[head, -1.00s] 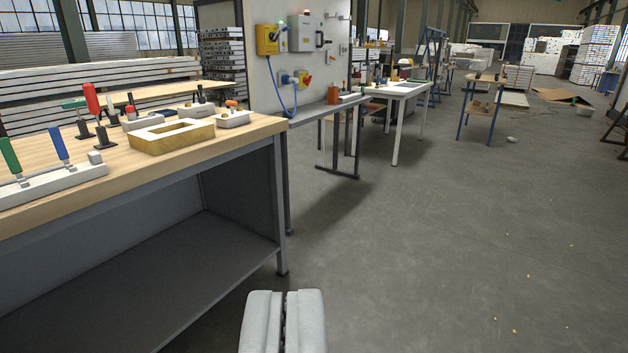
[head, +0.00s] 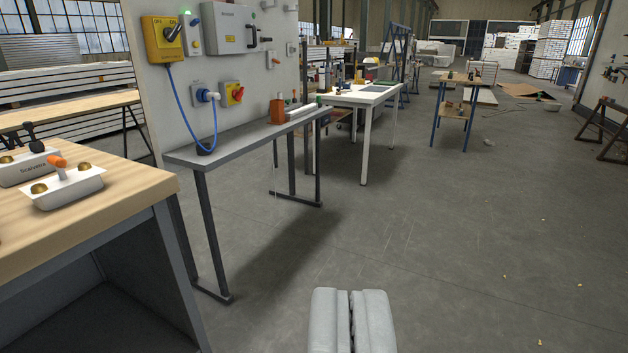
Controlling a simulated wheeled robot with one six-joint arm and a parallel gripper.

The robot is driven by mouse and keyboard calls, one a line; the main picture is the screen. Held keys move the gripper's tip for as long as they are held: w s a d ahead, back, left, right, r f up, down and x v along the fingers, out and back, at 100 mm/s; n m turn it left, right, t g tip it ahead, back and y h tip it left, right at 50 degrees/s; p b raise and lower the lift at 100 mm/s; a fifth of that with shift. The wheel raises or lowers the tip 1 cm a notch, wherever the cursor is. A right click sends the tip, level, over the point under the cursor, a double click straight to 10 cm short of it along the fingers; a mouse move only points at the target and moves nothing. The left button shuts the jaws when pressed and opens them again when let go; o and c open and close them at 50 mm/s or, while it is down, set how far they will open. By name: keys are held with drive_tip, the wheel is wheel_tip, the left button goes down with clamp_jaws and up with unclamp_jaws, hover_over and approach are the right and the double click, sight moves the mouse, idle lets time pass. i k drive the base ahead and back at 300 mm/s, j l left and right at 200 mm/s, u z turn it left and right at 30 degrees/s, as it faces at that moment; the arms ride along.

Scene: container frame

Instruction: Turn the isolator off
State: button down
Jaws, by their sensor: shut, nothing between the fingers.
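Several switch units sit on a light upright panel (head: 240,75) at the left of the head view. A yellow box (head: 163,40) has a dark lever tilted up to the right. A grey box (head: 220,22) has a black handle on its right side. A small yellow switch with a red knob (head: 237,93) sits lower on the panel. My gripper (head: 350,293) is shut and empty at the bottom of the view, over the floor and well apart from the panel.
A narrow grey shelf table (head: 240,138) stands before the panel, with an orange block (head: 277,108) on it. A blue cable (head: 183,110) hangs from the yellow box. A wooden workbench (head: 110,205) is at near left. The floor (head: 460,230) to the right is clear.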

sight(237, 94)
drive_tip(key=i+u, duration=0.1)
drive_tip(key=i, duration=0.5)
drive_tip(key=i+l+u, duration=0.1)
drive_tip(key=i, duration=0.5)
drive_tip(key=i+l+u, duration=0.15)
drive_tip(key=i, duration=0.5)
drive_tip(key=i+l+u, duration=0.35)
drive_tip(key=i, duration=0.15)
drive_tip(key=i+l+u, duration=0.3)
drive_tip(key=i, duration=0.15)
